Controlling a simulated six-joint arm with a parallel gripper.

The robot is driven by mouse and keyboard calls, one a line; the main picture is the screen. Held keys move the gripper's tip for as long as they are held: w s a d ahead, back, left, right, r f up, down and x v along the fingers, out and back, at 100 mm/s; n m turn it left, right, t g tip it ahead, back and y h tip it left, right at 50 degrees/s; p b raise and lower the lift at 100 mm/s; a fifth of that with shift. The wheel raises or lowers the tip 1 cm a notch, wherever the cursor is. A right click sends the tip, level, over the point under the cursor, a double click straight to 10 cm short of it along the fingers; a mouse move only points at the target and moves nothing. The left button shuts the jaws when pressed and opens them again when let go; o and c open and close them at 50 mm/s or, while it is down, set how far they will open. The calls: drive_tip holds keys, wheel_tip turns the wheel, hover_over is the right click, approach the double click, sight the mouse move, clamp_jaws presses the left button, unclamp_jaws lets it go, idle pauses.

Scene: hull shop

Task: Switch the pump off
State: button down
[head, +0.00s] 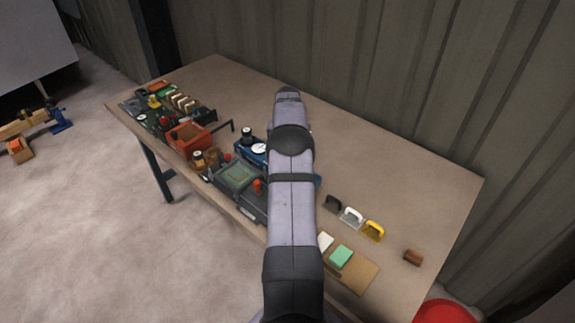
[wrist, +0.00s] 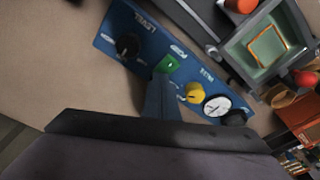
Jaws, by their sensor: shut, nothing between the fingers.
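A blue control panel (wrist: 225,75) runs diagonally across the wrist view. On it sits a small green switch (wrist: 171,63) next to a label that seems to read PUMP; I cannot tell which way it is set. My gripper (wrist: 162,82) is shut and empty, its tip right beside the green switch and covering its lower edge. I cannot tell whether they touch. The panel also carries a black knob (wrist: 127,46) by the word LEVEL, a yellow knob (wrist: 194,93) and a white dial gauge (wrist: 217,105). In the head view, my arm hides most of the panel (head: 250,158) and my gripper.
A grey-green tray unit (head: 237,177) with red knobs stands beside the panel. An orange box (head: 190,138) and cluttered parts lie farther left. Several coloured handles, such as a yellow one (head: 373,230), and a green block (head: 341,255) lie right. The bench's (head: 400,170) back right is clear.

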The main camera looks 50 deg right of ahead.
drive_tip(key=shift+a, duration=0.1)
wheel_tip(320, 180, up, 7)
drive_tip(key=p, duration=0.5)
idle(0.3)
idle(0.4)
